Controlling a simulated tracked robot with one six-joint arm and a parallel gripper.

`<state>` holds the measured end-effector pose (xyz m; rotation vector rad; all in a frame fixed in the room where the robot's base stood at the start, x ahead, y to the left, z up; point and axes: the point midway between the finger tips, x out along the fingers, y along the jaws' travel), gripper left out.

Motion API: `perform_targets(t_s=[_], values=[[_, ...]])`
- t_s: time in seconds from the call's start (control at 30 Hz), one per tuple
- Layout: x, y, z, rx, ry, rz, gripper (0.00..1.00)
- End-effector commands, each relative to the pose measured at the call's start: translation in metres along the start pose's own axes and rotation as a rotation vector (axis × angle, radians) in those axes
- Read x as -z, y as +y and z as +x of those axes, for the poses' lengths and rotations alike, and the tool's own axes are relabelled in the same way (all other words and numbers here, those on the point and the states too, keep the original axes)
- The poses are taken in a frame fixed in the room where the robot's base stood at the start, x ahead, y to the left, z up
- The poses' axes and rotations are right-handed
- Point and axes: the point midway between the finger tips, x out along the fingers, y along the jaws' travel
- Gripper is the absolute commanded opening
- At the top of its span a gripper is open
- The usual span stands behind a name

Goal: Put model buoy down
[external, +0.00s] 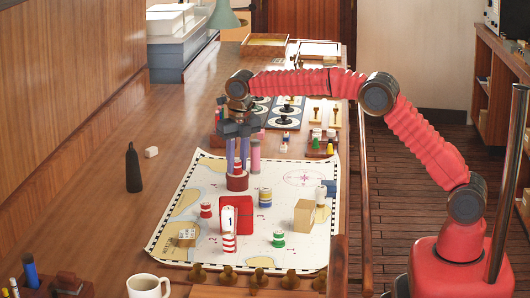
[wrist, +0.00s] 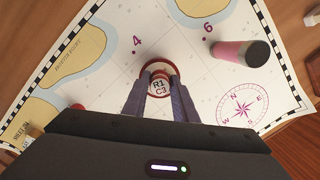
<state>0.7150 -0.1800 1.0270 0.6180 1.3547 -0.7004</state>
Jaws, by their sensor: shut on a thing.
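My gripper (external: 238,166) points down over the far part of the chart, its fingers shut on a model buoy (external: 237,183). The buoy has a wide dark red base and a red-and-white striped upper part between the fingers. In the wrist view my gripper (wrist: 160,95) closes on both sides of the buoy's white top (wrist: 160,86), marked "R1 C3", with a red ring showing around it. The buoy looks upright. Whether its base touches the chart (external: 182,215) or hangs just above it, I cannot tell.
A pink cylinder (external: 255,155) stands close by to the right, also in the wrist view (wrist: 241,53). A black bottle (external: 133,168) stands left of the chart.

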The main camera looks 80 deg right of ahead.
Motion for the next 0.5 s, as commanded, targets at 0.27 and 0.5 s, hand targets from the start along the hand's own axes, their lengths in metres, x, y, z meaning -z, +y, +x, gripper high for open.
perform_targets(t_s=[0.27, 0.5], values=[[-0.0001, 0.0001, 0.0006, 0.000, -0.001, 0.000, 0.05], [0.0000, 0.0002, 0.0015, -0.001, -0.001, 0.000, 0.38]])
